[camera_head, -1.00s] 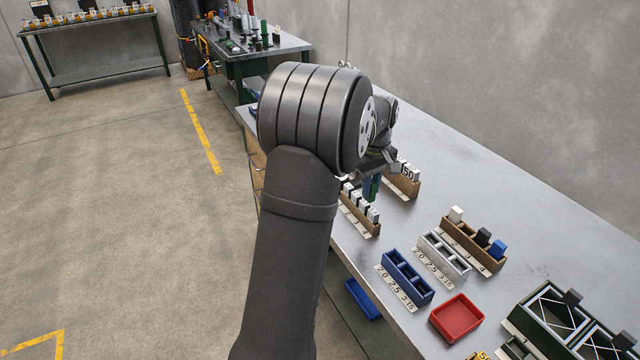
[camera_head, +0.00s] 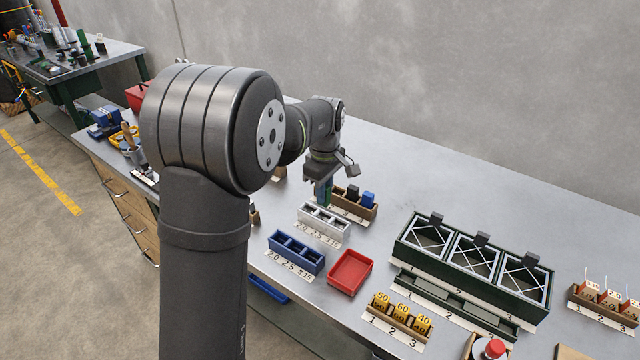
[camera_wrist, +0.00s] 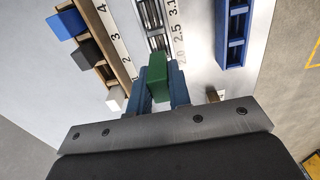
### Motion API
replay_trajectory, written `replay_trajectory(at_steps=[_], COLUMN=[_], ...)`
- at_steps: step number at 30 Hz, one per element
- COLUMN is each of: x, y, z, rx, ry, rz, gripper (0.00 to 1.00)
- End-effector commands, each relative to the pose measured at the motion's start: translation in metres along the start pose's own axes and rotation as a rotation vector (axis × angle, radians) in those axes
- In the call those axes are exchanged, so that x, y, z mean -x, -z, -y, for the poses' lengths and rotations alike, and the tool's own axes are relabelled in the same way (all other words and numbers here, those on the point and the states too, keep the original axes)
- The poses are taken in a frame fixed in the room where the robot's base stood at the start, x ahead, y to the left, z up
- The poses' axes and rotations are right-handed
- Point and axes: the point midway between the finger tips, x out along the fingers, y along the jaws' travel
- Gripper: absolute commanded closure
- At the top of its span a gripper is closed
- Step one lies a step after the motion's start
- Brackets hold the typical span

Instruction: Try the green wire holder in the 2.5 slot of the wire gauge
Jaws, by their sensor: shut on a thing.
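My gripper (camera_head: 323,188) is shut on the green wire holder (camera_wrist: 157,78), which sits between its two blue fingers in the wrist view. A silver three-slot block (camera_head: 323,222) marked 2.0, 2.5, 3.15 stands just in front of the gripper in the head view. It also shows in the wrist view (camera_wrist: 153,18), partly hidden behind the green holder near the 2.0 end. A blue three-slot block (camera_head: 297,252) has the same marks. The pictures do not tell which one is the wire gauge. The holder appears above the silver block, not in a slot.
A wooden rack (camera_wrist: 97,52) beside the silver block holds blue, black and white pieces. A red tray (camera_head: 349,272) stands right of the blue block. Green crossed-frame bins (camera_head: 470,270) stand farther right. The bench behind the rack is clear.

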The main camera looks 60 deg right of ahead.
Motion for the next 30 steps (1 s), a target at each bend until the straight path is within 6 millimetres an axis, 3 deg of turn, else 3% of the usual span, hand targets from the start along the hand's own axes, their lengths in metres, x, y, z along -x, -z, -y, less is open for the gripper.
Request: replay_trajectory(at_steps=[15,29,30], x=[-0.047,-0.053,-0.053], y=[0.0,0.001,0.001], z=[0.0,0.0,0.0], rx=[0.0,0.0,0.0], ry=[0.001,-0.001,-0.001], rz=[0.001,0.0,0.0], gripper=[1.0,1.0,0.78])
